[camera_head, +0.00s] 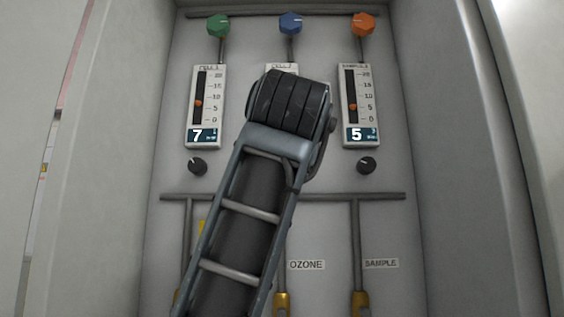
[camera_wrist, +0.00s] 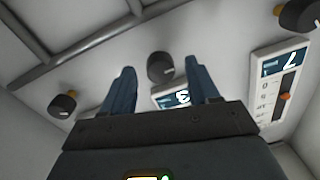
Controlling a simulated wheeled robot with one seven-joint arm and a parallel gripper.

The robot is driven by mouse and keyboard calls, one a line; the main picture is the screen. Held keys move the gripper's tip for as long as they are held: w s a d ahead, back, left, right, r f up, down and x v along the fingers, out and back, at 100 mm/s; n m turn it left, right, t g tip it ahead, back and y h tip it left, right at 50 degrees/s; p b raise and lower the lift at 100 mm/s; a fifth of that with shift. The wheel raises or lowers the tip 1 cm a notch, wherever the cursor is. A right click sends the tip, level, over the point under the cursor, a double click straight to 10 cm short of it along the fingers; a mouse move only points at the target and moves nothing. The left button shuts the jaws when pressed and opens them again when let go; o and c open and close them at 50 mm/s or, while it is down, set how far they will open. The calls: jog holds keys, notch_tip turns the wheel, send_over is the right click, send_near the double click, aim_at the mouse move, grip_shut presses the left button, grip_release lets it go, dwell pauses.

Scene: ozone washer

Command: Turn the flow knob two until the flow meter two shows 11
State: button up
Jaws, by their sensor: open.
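The middle flow knob, flow knob two (camera_wrist: 160,67), is a dark round knob seen in the wrist view between the two blue fingertips of my gripper (camera_wrist: 159,72). The fingers are open, one on each side of it; I cannot tell whether either touches it. Flow meter two (camera_wrist: 172,99) is partly hidden behind the fingers and gripper body; its upside-down digit looks like a 3. In the head view only the top edge of this meter (camera_head: 282,67) shows, as my arm covers the rest, the knob and my gripper.
The left meter (camera_head: 206,106) reads 7 and the right meter (camera_head: 360,106) reads 5. Dark knobs (camera_head: 197,166) and (camera_head: 366,166) sit below them. Green (camera_head: 218,25), blue (camera_head: 290,23) and orange (camera_head: 363,24) knobs line the top. Pipes (camera_head: 375,196) run below; cabinet walls flank the panel.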

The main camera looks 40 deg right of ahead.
jog(key=shift+x, duration=1.35)
jog(key=shift+c, duration=0.3)
jog(key=c, duration=1)
jog(key=shift+o, duration=0.2)
